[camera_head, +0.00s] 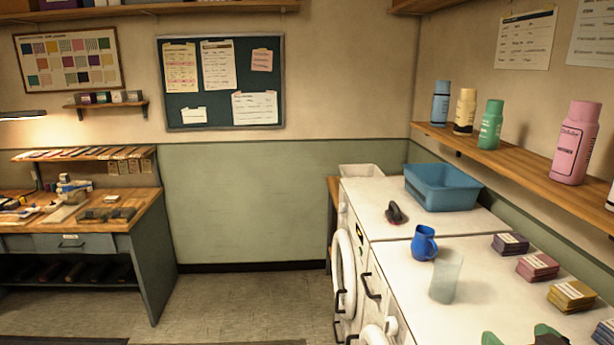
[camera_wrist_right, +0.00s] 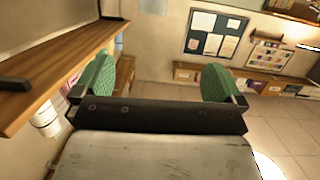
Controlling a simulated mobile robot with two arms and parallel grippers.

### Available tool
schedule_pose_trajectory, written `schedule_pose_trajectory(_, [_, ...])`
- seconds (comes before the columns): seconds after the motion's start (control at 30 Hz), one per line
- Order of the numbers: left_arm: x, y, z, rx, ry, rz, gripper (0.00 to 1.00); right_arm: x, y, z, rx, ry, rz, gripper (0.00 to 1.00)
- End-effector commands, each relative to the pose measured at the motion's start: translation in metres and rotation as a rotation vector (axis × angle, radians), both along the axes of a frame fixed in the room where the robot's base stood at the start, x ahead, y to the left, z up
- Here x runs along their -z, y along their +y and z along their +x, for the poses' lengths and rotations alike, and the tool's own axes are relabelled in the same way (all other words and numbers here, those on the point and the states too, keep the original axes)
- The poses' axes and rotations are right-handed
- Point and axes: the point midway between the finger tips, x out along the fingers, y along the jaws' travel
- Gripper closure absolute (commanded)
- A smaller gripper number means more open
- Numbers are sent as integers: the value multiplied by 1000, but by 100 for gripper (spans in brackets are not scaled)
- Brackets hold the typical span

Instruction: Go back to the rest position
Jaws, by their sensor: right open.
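My right gripper (camera_head: 521,337) shows at the bottom edge of the head view, above the near end of the white machine tops. Only its green fingertips and a dark part are in the picture. In the right wrist view its two green finger pads (camera_wrist_right: 159,84) stand wide apart with nothing between them. My left gripper is in neither view.
White machine tops (camera_head: 465,262) hold a blue jug (camera_head: 424,243), a clear tumbler (camera_head: 446,277), a dark-handled object (camera_head: 395,213), a blue bin (camera_head: 441,188) and card stacks (camera_head: 537,267). A bottle shelf (camera_head: 530,165) hangs above at right. Floor (camera_head: 250,300) is clear before the workbench (camera_head: 145,215).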

Motion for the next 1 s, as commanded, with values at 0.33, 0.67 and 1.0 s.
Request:
schedule_pose_trajectory(0.33, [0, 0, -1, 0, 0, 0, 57, 110, 58, -71, 13, 399, -59, 0])
schedule_pose_trajectory(0.67, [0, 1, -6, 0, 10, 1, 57, 176, 129, -183, -39, 860, -110, 0])
schedule_pose_trajectory(1.0, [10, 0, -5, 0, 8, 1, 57, 233, 156, -221, -81, 1067, -124, 0])
